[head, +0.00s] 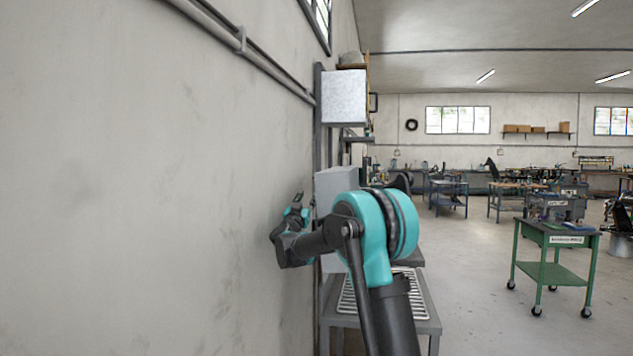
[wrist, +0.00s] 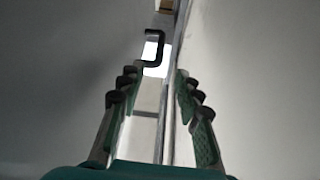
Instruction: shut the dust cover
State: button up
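My gripper (head: 298,205) is at the left of my arm in the head view, close to the plain grey wall. In the wrist view its two fingers (wrist: 156,76) are apart, with a gap between them and nothing held. A dark hook-shaped handle or bracket (wrist: 162,48) shows just beyond the fingertips, apart from them. A grey panel or box (head: 335,184) stands behind my arm, partly hidden by it. It may be the dust cover, but I cannot tell for certain, nor how far open it is.
A light grey box (head: 344,97) is mounted above on a dark upright. A low bench with a wire rack (head: 345,303) stands below my arm. The wall (head: 150,180) runs close along the left. A green cart (head: 556,255) stands to the right, with open floor before it.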

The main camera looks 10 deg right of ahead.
jog(key=x, duration=1.5)
jog(key=shift+c, duration=0.3)
grip_shut()
